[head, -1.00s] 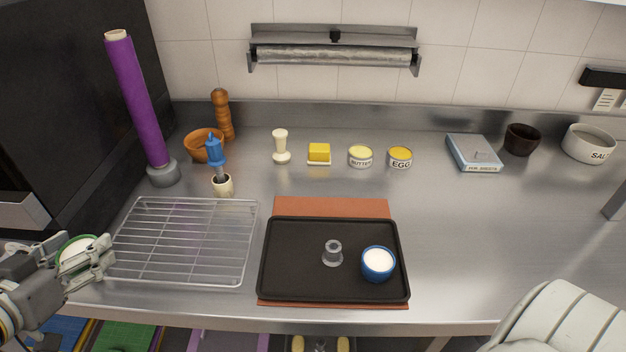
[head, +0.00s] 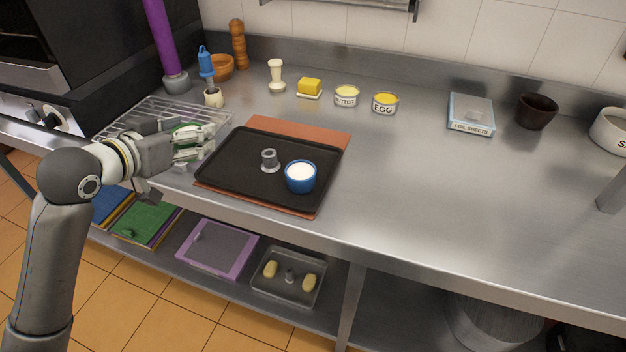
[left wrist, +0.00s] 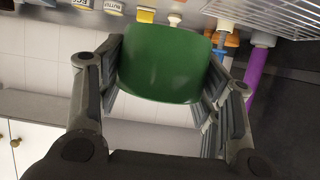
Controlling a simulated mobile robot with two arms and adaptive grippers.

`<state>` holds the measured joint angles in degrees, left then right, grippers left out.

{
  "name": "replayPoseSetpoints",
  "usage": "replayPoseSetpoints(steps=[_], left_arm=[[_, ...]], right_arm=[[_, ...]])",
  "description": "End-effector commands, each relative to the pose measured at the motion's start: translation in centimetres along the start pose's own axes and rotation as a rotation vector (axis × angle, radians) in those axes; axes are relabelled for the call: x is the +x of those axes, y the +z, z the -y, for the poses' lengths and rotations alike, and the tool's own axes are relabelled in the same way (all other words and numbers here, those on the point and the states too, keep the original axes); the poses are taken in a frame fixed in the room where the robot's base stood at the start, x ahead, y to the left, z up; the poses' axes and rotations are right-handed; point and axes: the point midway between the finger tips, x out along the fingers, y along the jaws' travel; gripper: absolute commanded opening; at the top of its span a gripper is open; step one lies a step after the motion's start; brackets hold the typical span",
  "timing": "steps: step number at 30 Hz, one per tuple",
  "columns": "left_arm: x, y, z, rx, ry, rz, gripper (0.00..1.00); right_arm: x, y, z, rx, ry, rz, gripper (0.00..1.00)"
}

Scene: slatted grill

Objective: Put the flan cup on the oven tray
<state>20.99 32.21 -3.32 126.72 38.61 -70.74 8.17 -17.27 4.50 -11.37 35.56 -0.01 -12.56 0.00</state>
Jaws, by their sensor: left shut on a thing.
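My left gripper (head: 203,146) is shut on a green flan cup (left wrist: 162,62), which fills the middle of the left wrist view between the two fingers. In the head view the fingers hide most of the cup. The gripper is just left of the black oven tray (head: 245,145), near its left edge. The tray lies on a reddish-brown mat (head: 322,130) on the steel counter. A blue cup with white filling (head: 300,177) and a small grey knob-like piece (head: 270,160) stand on the tray. My right gripper is not in view.
A wire rack (head: 165,108) lies left of the tray, partly behind my arm. Butter (head: 346,95) and egg (head: 385,103) tins, a yellow block (head: 310,86) and a foil sheets box (head: 471,114) stand toward the back. The counter right of the tray is clear.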

Motion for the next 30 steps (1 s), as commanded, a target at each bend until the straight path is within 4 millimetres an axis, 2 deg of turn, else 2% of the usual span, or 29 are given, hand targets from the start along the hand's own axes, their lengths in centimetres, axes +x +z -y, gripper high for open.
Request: replayPoseSetpoints(steps=[5,18,24,30], left_arm=[[0.8,-0.1,0.5,-0.006,-0.009,-0.003,0.31],[10.3,0.1,1.1,-0.005,-0.006,-0.002,0.31],[14.2,2.5,1.4,-0.006,-0.007,0.0,0.31],[15.8,3.3,1.6,-0.004,-0.007,-0.003,0.31]], right_arm=[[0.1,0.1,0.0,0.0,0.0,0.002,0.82],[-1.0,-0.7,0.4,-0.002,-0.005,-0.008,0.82],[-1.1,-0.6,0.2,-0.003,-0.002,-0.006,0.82],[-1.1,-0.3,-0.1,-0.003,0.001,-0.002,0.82]])
